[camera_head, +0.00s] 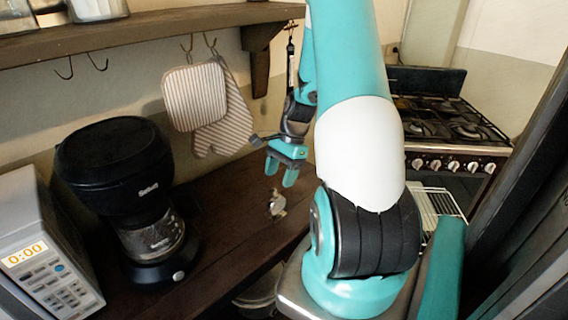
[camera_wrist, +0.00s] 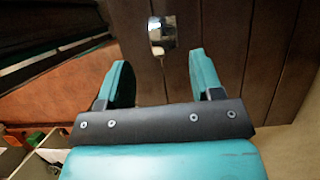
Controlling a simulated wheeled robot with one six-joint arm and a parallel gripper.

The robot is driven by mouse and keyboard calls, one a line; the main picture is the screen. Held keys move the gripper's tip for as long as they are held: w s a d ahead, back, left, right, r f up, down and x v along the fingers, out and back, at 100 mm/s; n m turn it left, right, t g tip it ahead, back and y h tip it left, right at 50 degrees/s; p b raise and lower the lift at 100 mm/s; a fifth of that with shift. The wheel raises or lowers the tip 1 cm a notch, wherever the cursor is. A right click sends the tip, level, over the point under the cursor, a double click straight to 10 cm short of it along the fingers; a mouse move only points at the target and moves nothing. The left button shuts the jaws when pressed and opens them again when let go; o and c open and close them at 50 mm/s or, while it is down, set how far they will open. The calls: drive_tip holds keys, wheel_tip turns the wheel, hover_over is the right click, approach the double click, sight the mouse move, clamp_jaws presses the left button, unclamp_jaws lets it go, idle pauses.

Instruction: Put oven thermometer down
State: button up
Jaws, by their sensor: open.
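The oven thermometer (camera_head: 277,204) is a small shiny metal piece on the dark wooden counter, near its front edge. It also shows in the wrist view (camera_wrist: 161,36), beyond my fingertips and roughly between their lines. My gripper (camera_head: 282,178) is above the thermometer in the head view, fingers pointing down. In the wrist view its two teal fingers (camera_wrist: 158,75) are apart, with nothing between them. The gripper and the thermometer look apart.
A black coffee maker (camera_head: 120,190) and a microwave (camera_head: 45,250) stand on the counter (camera_head: 225,240) at left. A striped pot holder (camera_head: 194,97) and mitt (camera_head: 225,125) hang from hooks under the wall shelf (camera_head: 150,32). A stove (camera_head: 450,130) is at right.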

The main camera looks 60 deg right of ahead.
drive_tip(key=v, duration=0.5)
drive_tip(key=w+a+r+n, duration=0.1)
drive_tip(key=a+r+n, duration=0.2)
drive_tip(key=a+n, duration=0.35)
drive_tip(key=w+a+r+n, duration=0.1)
drive_tip(key=a+r+n, duration=0.25)
drive_tip(key=a, duration=0.55)
drive_tip(key=w+a+r+n, duration=0.2)
drive_tip(key=a+r+n, duration=0.2)
drive_tip(key=a, duration=0.4)
drive_tip(key=s+a+r+n+g, duration=0.1)
drive_tip(key=s+a+r+n, duration=0.3)
drive_tip(key=s+a+n, duration=0.9)
drive_tip(key=a+n, duration=0.1)
drive_tip(key=a, duration=0.1)
drive_tip(key=shift+a+r, duration=0.2)
drive_tip(key=shift+a, duration=0.15)
